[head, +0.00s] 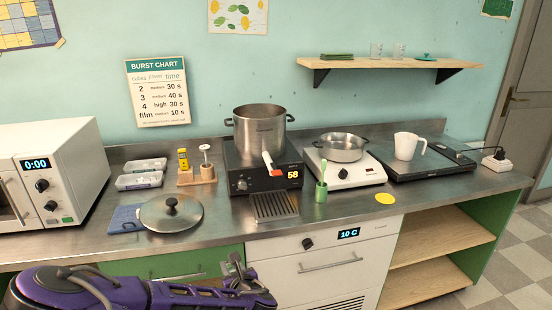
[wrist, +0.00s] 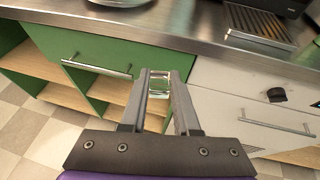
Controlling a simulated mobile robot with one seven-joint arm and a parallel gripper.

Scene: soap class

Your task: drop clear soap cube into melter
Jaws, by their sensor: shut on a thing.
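A clear soap cube (wrist: 159,85) shows in the wrist view between the two fingertips. My gripper (wrist: 159,82) is shut on it. In the head view my gripper (head: 240,264) is in front of the counter, below its front edge, by the green cabinet front; the cube is too small to make out there. The likely melter is a tall steel pot (head: 258,132) on a black heating unit (head: 264,176) with a display reading 58, at the middle of the counter. The pot has no lid on it, and its inside is hidden. My gripper is well in front of it and lower.
A glass lid (head: 171,214) lies on the counter left of a grey grate (head: 274,207). A shallow steel pan (head: 342,147) sits on a white hotplate (head: 345,170). A green cup (head: 321,191) with a brush stands between. The counter edge (wrist: 200,42) is ahead of my gripper.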

